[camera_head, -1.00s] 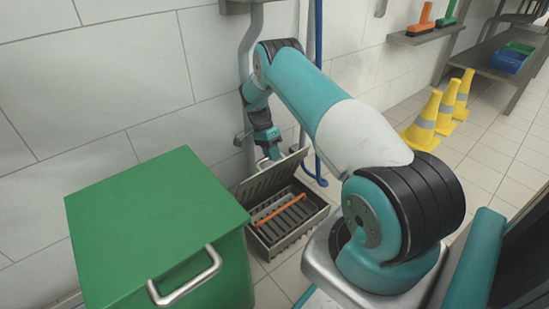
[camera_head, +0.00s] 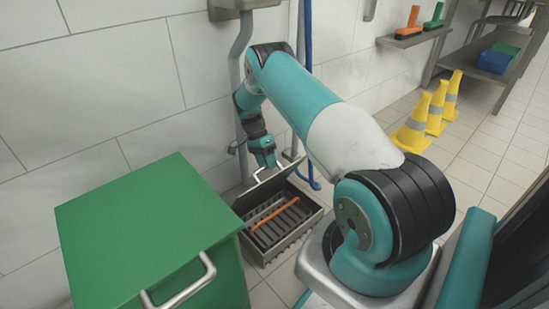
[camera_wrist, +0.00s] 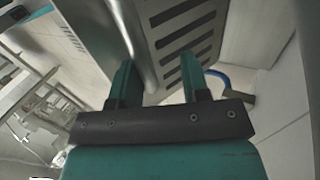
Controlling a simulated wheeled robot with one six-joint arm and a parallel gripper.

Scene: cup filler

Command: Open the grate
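The grate (camera_head: 262,190) is a slotted metal lid on a floor drain box (camera_head: 318,222). It stands tilted up at the box's wall side, so the box is uncovered. Its bar handle (camera_head: 257,174) is on the side facing the wall. My gripper (camera_head: 266,162) is at this handle, behind the raised grate. In the wrist view the handle (camera_wrist: 138,45) passes between my gripper's two fingers (camera_wrist: 160,80), close to the left one. The fingers are apart, with a gap to the right of the handle. The slotted grate (camera_wrist: 180,40) fills the view beyond.
An orange stick (camera_head: 273,212) lies inside the slatted drain box. A green bin (camera_head: 140,235) stands left of it. A blue hose (camera_head: 308,120) hangs on the tiled wall behind. Yellow cones (camera_head: 415,125) stand on the right, with free floor around them.

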